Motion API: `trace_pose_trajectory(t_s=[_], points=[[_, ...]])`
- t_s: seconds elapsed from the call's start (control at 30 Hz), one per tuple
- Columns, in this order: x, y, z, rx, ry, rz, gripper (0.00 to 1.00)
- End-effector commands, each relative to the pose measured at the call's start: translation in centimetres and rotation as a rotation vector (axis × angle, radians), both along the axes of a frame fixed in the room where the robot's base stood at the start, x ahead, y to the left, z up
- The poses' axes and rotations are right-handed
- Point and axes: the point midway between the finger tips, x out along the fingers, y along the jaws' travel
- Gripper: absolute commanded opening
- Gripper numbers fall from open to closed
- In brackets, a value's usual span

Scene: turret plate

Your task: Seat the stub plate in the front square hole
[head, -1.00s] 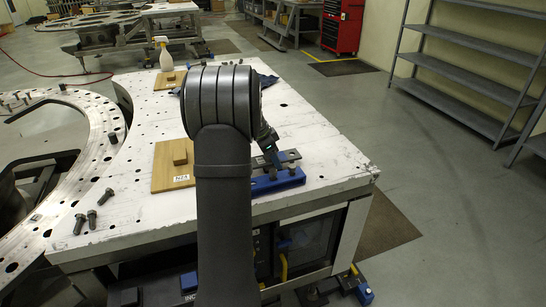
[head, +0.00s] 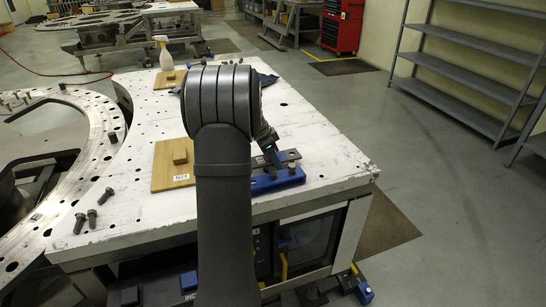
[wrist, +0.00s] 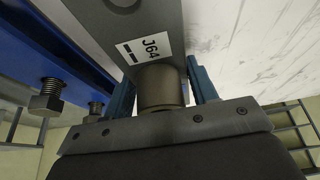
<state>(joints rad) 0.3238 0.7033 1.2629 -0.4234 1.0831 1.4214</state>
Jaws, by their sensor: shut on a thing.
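The stub plate, a flat grey bar (wrist: 190,20) with a white J64 label, fills the top middle of the wrist view. Its round metal stub (wrist: 161,88) stands between the two blue fingers of my gripper (wrist: 162,92), which is shut on it. In the head view the grey plate (head: 291,155) shows at the blue fixture (head: 284,181), and my gripper (head: 274,158) is down at it, partly hidden by my arm. I cannot tell whether the plate touches the fixture. I cannot make out a square hole in either view.
Bolts stand on the blue fixture; one bolt (wrist: 46,97) shows in the wrist view. A wooden board (head: 165,180) with a small block (head: 181,151) lies left of my arm. Loose bolts (head: 92,218) lie near the front left edge. A spray bottle (head: 164,52) stands behind.

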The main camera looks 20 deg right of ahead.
Motion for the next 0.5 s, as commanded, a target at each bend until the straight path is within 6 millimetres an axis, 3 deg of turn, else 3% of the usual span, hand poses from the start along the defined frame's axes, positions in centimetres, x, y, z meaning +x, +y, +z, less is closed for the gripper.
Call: trace_pose_trajectory(t_s=[0.5], points=[[0.03,-0.01,-0.24,-0.001,-0.001,0.000,0.13]])
